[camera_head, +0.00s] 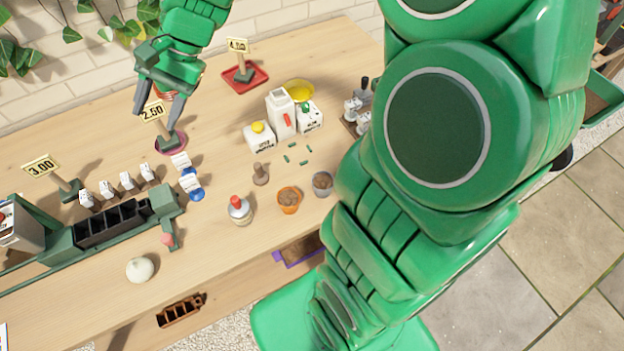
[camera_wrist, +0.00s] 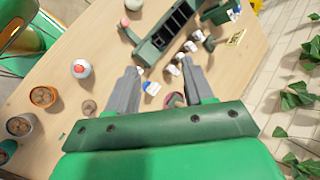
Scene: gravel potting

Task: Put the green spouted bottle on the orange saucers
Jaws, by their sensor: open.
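I cannot make out a green spouted bottle in either view. A small orange-red stack (camera_head: 197,92), possibly the orange saucers, shows at the back of the table, mostly hidden behind my gripper (camera_head: 158,112). My gripper is open and empty above the table's back left part, near the 2.50 price sign. In the wrist view its two grey fingers (camera_wrist: 160,72) are spread apart with nothing between them. A white bottle with a red cap (camera_head: 240,211) stands near the front; it also shows in the wrist view (camera_wrist: 82,69).
A red tray (camera_head: 262,75) holds a price sign. A dark pink saucer (camera_head: 181,148) lies below my gripper. White cartons (camera_head: 281,115), a yellow dish (camera_head: 299,90), an orange pot (camera_head: 289,201) and a grey pot (camera_head: 322,186) stand right of centre. A green rack (camera_head: 110,226) fills the left.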

